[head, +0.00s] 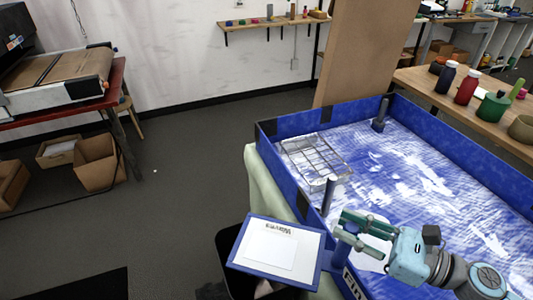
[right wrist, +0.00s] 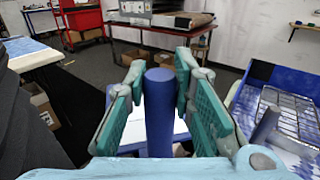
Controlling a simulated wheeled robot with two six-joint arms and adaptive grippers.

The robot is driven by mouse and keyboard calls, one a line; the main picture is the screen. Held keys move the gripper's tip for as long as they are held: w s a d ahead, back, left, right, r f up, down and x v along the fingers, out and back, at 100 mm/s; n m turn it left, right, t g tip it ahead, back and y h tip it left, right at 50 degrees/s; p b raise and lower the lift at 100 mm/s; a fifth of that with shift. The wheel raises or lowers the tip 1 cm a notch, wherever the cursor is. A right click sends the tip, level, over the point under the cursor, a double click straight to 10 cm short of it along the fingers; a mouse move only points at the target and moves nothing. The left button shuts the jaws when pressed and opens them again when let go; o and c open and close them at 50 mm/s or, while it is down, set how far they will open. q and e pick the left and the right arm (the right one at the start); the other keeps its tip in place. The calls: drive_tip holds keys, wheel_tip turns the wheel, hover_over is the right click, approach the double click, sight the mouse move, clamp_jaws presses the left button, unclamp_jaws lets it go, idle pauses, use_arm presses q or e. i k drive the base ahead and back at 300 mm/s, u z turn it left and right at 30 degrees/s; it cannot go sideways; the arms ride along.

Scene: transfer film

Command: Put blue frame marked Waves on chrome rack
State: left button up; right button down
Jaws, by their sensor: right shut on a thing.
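The blue frame (head: 243,250) has a white panel with dark lettering that appears upside down and is too small to read surely. It shows at the lower middle of the head view, just outside the tray's near-left wall. My right gripper (head: 347,234) is shut on the frame's upright blue handle, and this handle (right wrist: 160,110) stands between the teal fingers in the right wrist view. The chrome rack (head: 314,157) lies in the far-left corner of the tray, beyond the frame. It also shows at the right of the wrist view (right wrist: 290,117). My left gripper is out of view.
The blue-walled tray (head: 292,122) has a blue-and-white patterned floor and grey posts (head: 328,195) near the rack. A dark bin (head: 230,242) stands below the frame. Bottles (head: 467,86) and pots line a wooden shelf at right. Floor at left is open.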

sight(308, 158)
drive_tip(key=u, duration=1.95)
drive_tip(key=i, duration=1.8)
drive_tip(key=z, duration=3.2)
drive_tip(key=i, duration=0.5)
drive_tip(key=u, duration=0.1)
